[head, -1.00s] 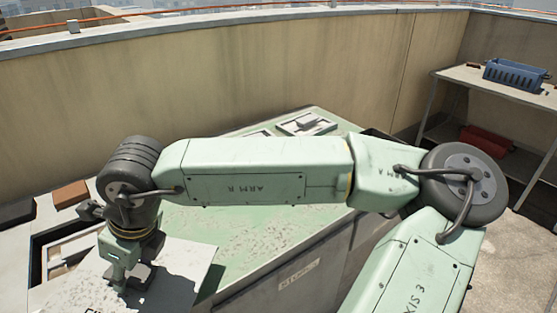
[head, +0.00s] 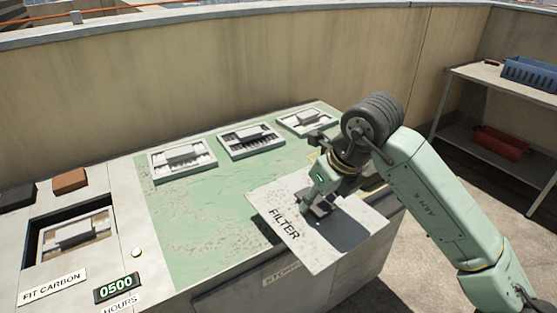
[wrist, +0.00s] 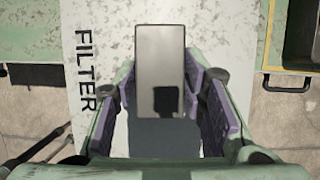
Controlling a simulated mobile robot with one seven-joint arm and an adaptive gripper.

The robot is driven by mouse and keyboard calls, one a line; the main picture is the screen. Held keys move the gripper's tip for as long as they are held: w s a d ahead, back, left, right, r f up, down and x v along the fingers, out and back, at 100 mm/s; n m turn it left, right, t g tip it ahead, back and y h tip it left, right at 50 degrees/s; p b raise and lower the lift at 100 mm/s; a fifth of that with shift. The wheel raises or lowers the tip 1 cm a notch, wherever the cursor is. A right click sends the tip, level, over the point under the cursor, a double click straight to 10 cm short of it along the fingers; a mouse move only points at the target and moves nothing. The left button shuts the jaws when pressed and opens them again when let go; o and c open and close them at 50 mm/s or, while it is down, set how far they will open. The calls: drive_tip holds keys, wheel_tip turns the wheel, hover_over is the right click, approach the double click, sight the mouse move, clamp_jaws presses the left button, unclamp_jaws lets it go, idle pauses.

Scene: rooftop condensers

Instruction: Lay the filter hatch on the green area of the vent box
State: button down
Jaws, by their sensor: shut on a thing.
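The filter hatch (head: 285,195) is a flat, worn pale panel marked FILTER with a grey block handle. My gripper (head: 322,205) is shut on that handle; the wrist view shows the handle (wrist: 160,65) between the two fingers. The hatch is over the right front part of the vent box (head: 122,215) and sticks out past its front edge. A dark strip like a shadow shows beside its left edge, so it seems held above the top. The green area (head: 195,225) is bare to the left of the hatch; the hatch hides its right front part.
Several framed units (head: 250,141) with grey blocks line the back of the box top. At left are a recess with a framed unit (head: 75,235), a brown block (head: 69,181) and a 0500 display (head: 116,288). A shelf (head: 480,80) with a blue basket (head: 530,75) stands right.

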sight(302, 172)
drive_tip(key=shift+w+d+f, duration=0.15)
drive_tip(key=shift+d+f, duration=0.1)
drive_tip(key=shift+d, duration=0.25)
drive_tip(key=shift+w+d, duration=0.15)
drive_tip(key=shift+w, duration=0.1)
drive_tip(key=w+a+p, duration=0.1)
drive_tip(key=w, duration=0.4)
drive_tip(key=w+a+f+p, duration=0.1)
drive_tip(key=w+p, duration=0.1)
drive_tip(key=w, duration=0.3)
drive_tip(key=w+a+p, duration=0.2)
drive_tip(key=w, duration=0.2)
drive_tip(key=shift+w+f, duration=0.3)
drive_tip(key=shift+w, duration=0.1)
drive_tip(key=shift+w+f+p, duration=0.1)
drive_tip(key=shift+f+p, duration=0.65)
drive_tip(key=shift+f, duration=1.05)
drive_tip(key=shift+f, duration=0.15)
drive_tip(key=c, duration=1)
unclamp_jaws()
